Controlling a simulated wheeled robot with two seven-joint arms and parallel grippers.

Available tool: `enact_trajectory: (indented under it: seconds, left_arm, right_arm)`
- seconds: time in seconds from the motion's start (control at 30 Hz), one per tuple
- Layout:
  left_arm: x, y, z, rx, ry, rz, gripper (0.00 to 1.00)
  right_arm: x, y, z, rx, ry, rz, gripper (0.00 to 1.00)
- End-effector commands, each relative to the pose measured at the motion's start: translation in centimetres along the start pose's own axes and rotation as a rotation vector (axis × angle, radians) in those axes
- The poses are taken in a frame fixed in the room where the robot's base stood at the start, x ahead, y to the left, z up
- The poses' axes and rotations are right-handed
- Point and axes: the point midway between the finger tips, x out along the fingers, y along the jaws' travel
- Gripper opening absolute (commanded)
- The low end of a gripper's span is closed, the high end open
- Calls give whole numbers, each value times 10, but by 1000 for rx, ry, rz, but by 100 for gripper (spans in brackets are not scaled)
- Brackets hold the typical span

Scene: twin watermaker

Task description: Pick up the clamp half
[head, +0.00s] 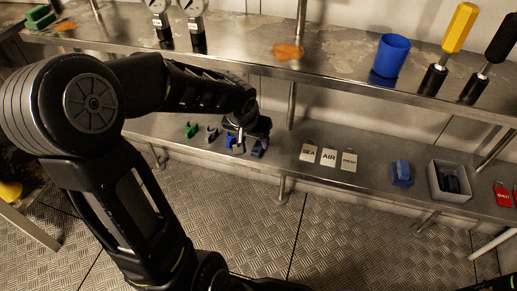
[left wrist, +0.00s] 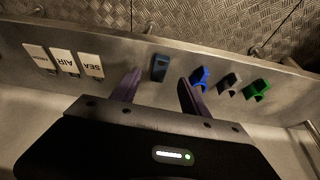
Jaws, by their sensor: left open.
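My left gripper (head: 244,144) is over the lower shelf, open and empty. In the left wrist view its two dark fingers (left wrist: 158,88) are spread, with a small dark blue block-like piece (left wrist: 159,67) showing between and beyond them. That piece also shows in the head view (head: 258,149), beside the gripper. A row of small saddle-shaped pieces lies alongside: bright blue (left wrist: 200,77), grey (left wrist: 229,83) and green (left wrist: 257,90). A larger blue piece (head: 401,173) sits farther right on the shelf. I cannot tell which one is the clamp half. My right gripper is not in view.
White tags (head: 329,157) lie right of the gripper on the lower shelf (head: 285,170). A grey bin (head: 450,188) with dark parts and red tags (head: 502,194) are farther right. The upper shelf (head: 330,62) holds a blue cup (head: 391,56) and screwdrivers; posts (head: 292,105) join the shelves.

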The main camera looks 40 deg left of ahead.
Motion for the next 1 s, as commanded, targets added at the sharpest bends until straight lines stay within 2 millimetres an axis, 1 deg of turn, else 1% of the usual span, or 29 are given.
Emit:
enact_trajectory:
  seconds: [0.03,0.1,0.37,0.43,0.53,0.7,0.8,1.0]
  left_arm:
    - [8,0,1,1,-1,0,53]
    - [12,0,1,1,-1,1,53]
    - [12,0,0,0,0,1,53]
    - [14,0,1,0,0,1,53]
    - [25,0,2,1,-2,1,53]
    - [52,-1,3,0,-2,1,53]
    - [62,-1,2,1,-2,1,53]
    - [64,-1,0,0,1,1,53]
  right_arm:
    - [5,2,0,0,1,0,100]
    - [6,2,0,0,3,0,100]
    - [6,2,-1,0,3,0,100]
    - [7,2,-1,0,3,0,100]
    - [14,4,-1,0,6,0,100]
    - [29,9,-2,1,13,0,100]
    - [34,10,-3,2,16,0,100]
    - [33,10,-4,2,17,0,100]
